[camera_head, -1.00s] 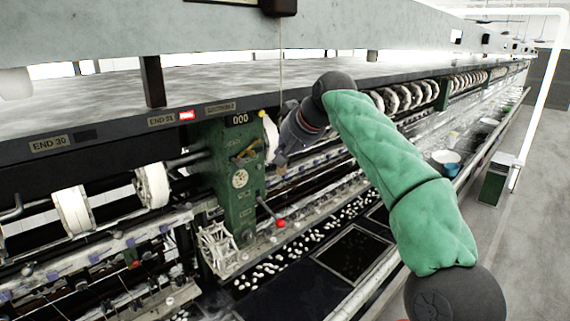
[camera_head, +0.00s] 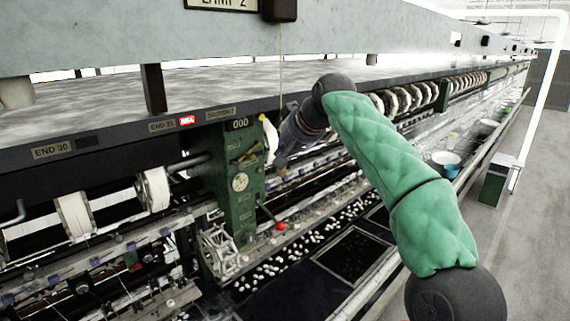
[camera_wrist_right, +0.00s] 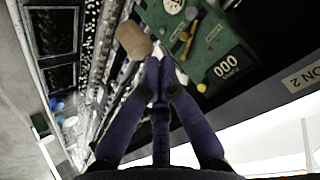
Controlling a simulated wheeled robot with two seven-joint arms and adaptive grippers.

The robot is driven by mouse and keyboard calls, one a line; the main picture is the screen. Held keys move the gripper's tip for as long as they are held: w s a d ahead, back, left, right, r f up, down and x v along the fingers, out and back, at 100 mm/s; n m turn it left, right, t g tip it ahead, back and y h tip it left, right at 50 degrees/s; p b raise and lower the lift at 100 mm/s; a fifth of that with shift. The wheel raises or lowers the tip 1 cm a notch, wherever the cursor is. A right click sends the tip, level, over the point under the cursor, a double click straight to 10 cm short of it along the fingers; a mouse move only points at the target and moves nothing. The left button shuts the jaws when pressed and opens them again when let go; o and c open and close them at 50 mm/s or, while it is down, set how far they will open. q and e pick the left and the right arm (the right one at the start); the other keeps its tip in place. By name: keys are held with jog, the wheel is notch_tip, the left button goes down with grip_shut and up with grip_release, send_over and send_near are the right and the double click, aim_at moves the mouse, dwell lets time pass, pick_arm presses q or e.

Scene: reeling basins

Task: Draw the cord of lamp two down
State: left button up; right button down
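The lamp two sign (camera_head: 222,3) is cut off by the top edge of the head view. Beside it is a dark box (camera_head: 280,10), from which a thin cord (camera_head: 281,60) hangs straight down behind my right arm. A tan knob (camera_wrist_right: 133,40) shows in the right wrist view, just past my fingertips and to their left. My left gripper is not in view.
A green machine post (camera_head: 238,185) with a 000 counter and a red-ball lever (camera_head: 281,226) stands close behind the gripper. A long dark shelf edge (camera_head: 100,140) runs above the reels. The aisle floor (camera_head: 530,220) at right is clear.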

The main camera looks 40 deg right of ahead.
notch_tip(320, 180, up, 3)
jog(key=shift+f+p, duration=0.15)
jog(key=shift+p, duration=1)
jog(key=shift+r, duration=0.6)
jog(key=shift+w+r, duration=0.1)
jog(key=shift+r, duration=1)
